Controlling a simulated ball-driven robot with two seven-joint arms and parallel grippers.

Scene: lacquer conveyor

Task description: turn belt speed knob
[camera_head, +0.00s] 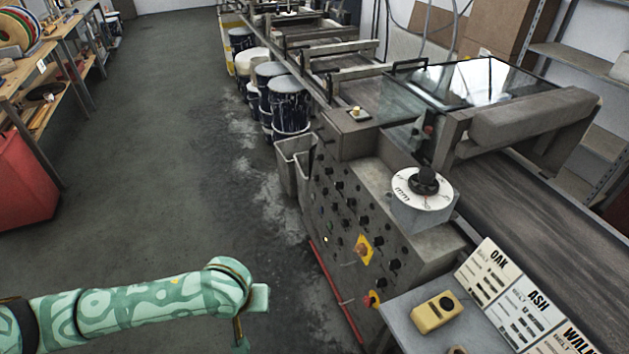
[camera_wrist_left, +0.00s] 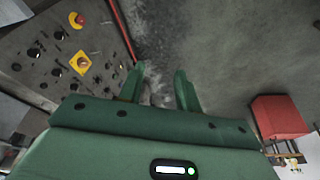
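A large white dial (camera_head: 408,196) with a black knob (camera_head: 425,181) in its middle sits on top of the grey control cabinet in the head view; its lettering seems to read "mm". Several small black knobs (camera_head: 364,221) are on the cabinet's sloped panel (camera_head: 335,228), but I cannot read which one sets belt speed. The panel also shows in the left wrist view (camera_wrist_left: 60,60). My left gripper (camera_wrist_left: 159,68) is open and empty over the floor, its fingers apart. In the head view my left arm ends at bottom centre, left of the panel and apart from it. My right gripper is not in view.
Cards reading OAK and ASH (camera_head: 529,312) stand beside a yellow handheld device (camera_head: 436,312) on a grey shelf. The conveyor belt (camera_head: 560,220) runs along the right. A red bin (camera_head: 25,185) stands left; the floor between is clear.

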